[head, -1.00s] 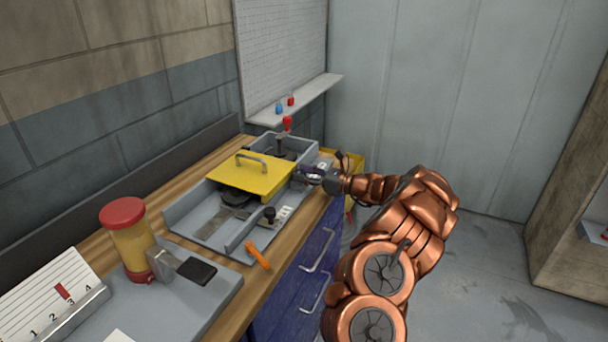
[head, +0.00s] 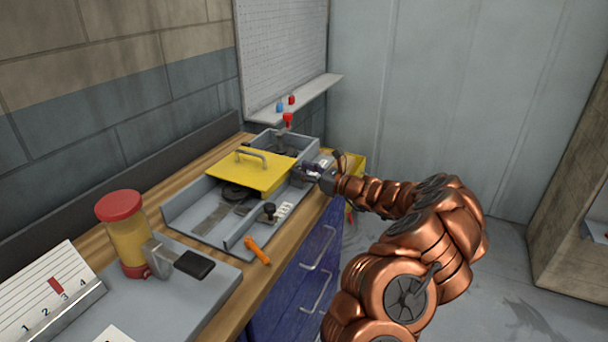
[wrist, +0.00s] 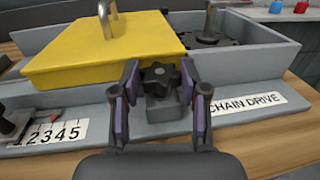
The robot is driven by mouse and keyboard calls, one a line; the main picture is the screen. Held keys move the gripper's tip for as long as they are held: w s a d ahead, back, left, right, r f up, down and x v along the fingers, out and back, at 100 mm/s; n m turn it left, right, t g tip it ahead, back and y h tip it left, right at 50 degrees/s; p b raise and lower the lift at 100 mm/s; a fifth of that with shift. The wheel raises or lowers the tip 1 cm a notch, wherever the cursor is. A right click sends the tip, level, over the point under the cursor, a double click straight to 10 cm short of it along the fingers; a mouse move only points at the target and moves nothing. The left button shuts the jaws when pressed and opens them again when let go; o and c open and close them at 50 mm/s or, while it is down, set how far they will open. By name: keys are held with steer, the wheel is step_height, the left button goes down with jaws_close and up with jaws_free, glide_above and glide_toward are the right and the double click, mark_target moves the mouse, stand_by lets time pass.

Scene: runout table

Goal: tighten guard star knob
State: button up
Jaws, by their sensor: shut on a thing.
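The black star knob (wrist: 160,77) sits on a grey block at the front edge of the yellow guard (wrist: 105,50) in the wrist view. My gripper (wrist: 159,74) is shut on the knob, one finger on its left and one on its right. In the head view my gripper (head: 308,172) is at the right side of the yellow guard (head: 250,172), and the knob is hidden there. The guard lies over the grey housing, with a metal handle on top. A "CHAIN DRIVE" label (wrist: 245,104) is right of the fingers.
A number scale (wrist: 50,133) is left of the knob. On the bench are a red-topped yellow container (head: 127,235), an orange tool (head: 257,251) and a small black knob (head: 269,210). Red and blue items stand on the wall shelf (head: 300,98). Open floor is right of the bench.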

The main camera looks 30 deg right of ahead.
steer(key=shift+d+m+t+h+b, duration=0.1)
steer(key=shift+m+t+h+b, duration=0.25)
steer(key=shift+m+h, duration=0.2)
steer(key=o, duration=1.1)
steer(key=shift+o, duration=0.2)
steer(key=shift+s, duration=0.1)
steer(key=v, duration=1.2)
